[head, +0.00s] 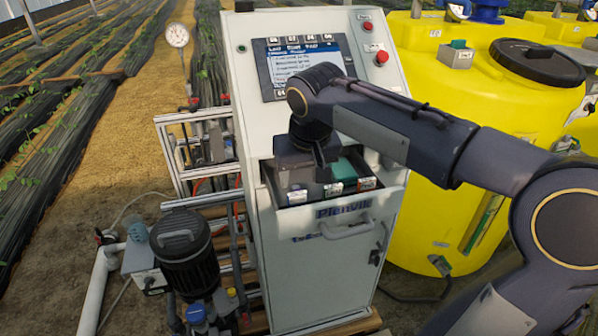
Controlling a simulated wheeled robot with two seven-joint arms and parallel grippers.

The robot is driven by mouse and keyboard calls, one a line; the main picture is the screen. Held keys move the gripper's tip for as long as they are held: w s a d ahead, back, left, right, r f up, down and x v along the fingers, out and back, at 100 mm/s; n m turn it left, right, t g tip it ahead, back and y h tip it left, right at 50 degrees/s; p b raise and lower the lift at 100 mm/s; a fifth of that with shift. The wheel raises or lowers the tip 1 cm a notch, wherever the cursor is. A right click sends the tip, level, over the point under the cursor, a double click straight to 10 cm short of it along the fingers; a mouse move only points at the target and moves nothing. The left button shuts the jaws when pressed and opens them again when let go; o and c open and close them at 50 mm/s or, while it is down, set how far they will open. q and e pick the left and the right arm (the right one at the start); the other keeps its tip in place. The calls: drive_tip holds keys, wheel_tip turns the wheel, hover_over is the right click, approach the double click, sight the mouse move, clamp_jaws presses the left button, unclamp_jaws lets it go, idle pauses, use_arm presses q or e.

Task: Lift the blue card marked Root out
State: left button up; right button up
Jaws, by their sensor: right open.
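An open card bin (318,204) tilts out of the front of the pale grey cabinet, below its screen. Several cards stand in it, with small labels at their front edges. A green card (344,170) shows right of my gripper, and a grey block-like shape shows at the left. The label lettering is too small to read, and I cannot make out which card is the blue one marked Root. My right gripper (324,172) points down over the bin's middle, open, and hides part of the cards. I cannot tell whether its fingers touch one. My left gripper is out of view.
The cabinet (330,270) has a screen (305,65), a red button (381,57) and a handle (347,229) below the bin. A black pump (184,255) and pipes stand at the left. Yellow tanks (470,90) stand close behind my right arm.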

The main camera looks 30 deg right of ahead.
sight(298, 196)
drive_tip(key=b+x, duration=0.4)
drive_tip(key=x, duration=0.3)
drive_tip(key=shift+w+f, duration=0.1)
drive_tip(key=shift+f, duration=0.1)
drive_tip(key=shift+c, duration=0.3)
drive_tip(key=c, duration=0.8)
drive_tip(key=shift+r+p, duration=4.3)
drive_tip(key=shift+r, duration=0.75)
drive_tip(key=shift+c, duration=0.2)
